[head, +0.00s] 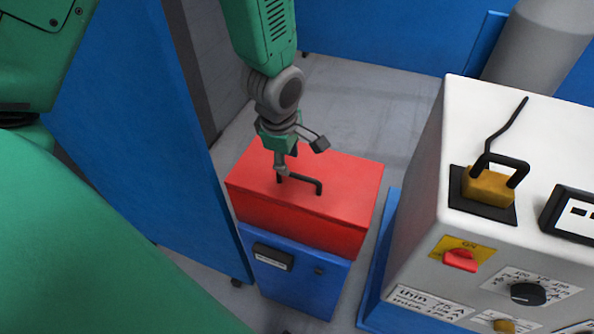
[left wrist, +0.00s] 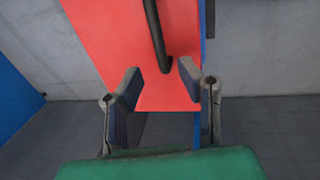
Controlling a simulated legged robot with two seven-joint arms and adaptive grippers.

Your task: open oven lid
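The oven is a small box with a red lid (head: 335,180) on a blue body (head: 300,283), in the middle of the head view. The lid looks shut. A dark bar handle (head: 305,182) stands on top of the lid. My left gripper (head: 300,158) is above the lid at the handle's far left end, with its fingers spread. In the left wrist view the handle (left wrist: 157,40) points toward the gap between the open fingers of my left gripper (left wrist: 160,85). Nothing is between the fingertips. My right gripper is not in view.
A white control cabinet (head: 420,150) with knobs and a yellow-and-black plug (head: 488,186) stands close on the right. A blue panel (head: 140,120) stands on the left. Grey floor (head: 350,100) lies open behind the oven.

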